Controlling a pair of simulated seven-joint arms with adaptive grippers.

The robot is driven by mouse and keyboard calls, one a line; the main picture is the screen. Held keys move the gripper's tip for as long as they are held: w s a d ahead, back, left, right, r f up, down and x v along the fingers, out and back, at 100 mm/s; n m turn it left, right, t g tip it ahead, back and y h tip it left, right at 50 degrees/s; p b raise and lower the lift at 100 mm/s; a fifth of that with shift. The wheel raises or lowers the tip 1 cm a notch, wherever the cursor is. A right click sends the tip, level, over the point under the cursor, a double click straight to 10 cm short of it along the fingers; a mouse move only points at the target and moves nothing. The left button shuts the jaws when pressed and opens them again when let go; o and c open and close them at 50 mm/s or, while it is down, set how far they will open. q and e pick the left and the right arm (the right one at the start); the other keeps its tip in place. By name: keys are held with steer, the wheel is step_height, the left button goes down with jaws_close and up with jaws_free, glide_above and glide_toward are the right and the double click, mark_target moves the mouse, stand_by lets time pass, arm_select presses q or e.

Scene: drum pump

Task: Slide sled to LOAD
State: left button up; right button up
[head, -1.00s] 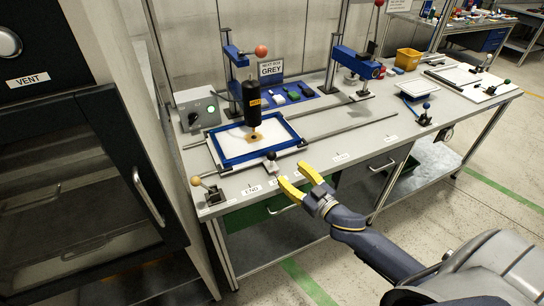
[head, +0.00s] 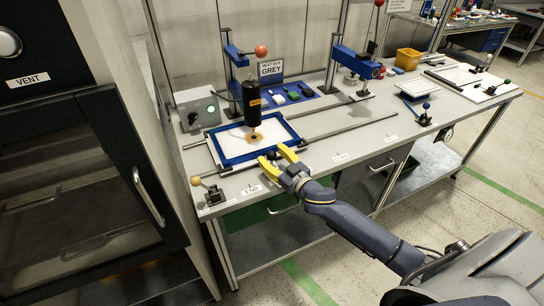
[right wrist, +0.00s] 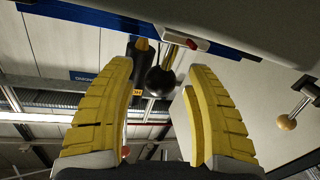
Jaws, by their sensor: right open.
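The sled is a blue frame (head: 228,161) around a white panel, on the rails at the left end of the bench, under the black cylinder. Its front edge carries a small block with a dark ball knob, mostly hidden by my gripper in the head view. The black ball knob (right wrist: 160,82) shows clearly in the right wrist view, between my open yellow fingers. My right gripper (head: 278,154) is open at the sled's front edge, with a finger on either side of the knob. I cannot tell whether they touch it. My left gripper is not in view.
A black cylinder (head: 252,102) stands over the panel. A wooden-knobbed lever (head: 197,182) is at the front left corner, near the END label (head: 251,190). The rails (head: 345,131) run clear to the right.

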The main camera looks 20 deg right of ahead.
stand_by(0.3)
steer(key=shift+w, duration=0.1)
jaws_close()
